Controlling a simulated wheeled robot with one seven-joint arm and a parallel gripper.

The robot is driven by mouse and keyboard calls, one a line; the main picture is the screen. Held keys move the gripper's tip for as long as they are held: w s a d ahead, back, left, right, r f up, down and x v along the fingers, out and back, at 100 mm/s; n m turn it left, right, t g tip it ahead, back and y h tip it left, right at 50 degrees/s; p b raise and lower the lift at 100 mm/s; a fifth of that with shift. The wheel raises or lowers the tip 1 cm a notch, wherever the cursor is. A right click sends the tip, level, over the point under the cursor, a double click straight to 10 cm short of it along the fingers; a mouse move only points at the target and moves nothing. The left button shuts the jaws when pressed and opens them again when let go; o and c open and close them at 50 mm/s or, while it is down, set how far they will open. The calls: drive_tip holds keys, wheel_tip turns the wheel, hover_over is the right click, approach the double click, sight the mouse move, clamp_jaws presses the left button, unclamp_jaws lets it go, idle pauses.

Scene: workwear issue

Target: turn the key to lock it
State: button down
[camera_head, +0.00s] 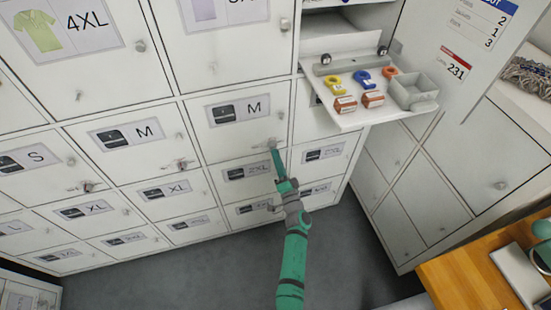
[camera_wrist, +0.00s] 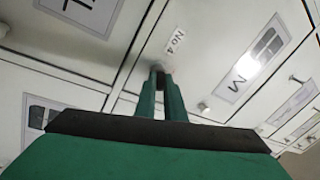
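The key itself is mostly hidden by my fingertips at the lock of the upper M locker door (camera_head: 237,112). A white tag marked "No 4" (camera_wrist: 174,42) shows beside the fingertips in the wrist view. My gripper (camera_head: 273,150) reaches up to the lower right part of that door. In the wrist view its two green fingers (camera_wrist: 160,72) stand close together with a narrow gap, their tips around a small greyish part at the lock. The angle of the key cannot be made out. The door looks flush with its neighbours.
A fold-down shelf (camera_head: 350,122) juts out to the right above my gripper, bearing tape rolls, small orange boxes and a grey bin (camera_head: 413,92). Keys hang in neighbouring locks (camera_head: 181,164). A wooden table (camera_head: 465,284) stands at lower right. The grey floor (camera_head: 215,275) is clear.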

drive_tip(key=shift+w+a+r, duration=0.1)
drive_tip(key=shift+w+r, duration=0.15)
drive_tip(key=shift+w, duration=0.05)
idle(0.5)
drive_tip(key=n+y, duration=0.1)
drive_tip(key=n, duration=0.2)
drive_tip(key=shift+w+r+n, duration=0.1)
drive_tip(key=shift+n, duration=0.2)
drive_tip(key=n+g, duration=0.1)
drive_tip(key=n, duration=0.1)
drive_tip(key=shift+n+y, duration=0.3)
drive_tip(key=shift+y, duration=0.1)
drive_tip(key=shift+r, duration=0.1)
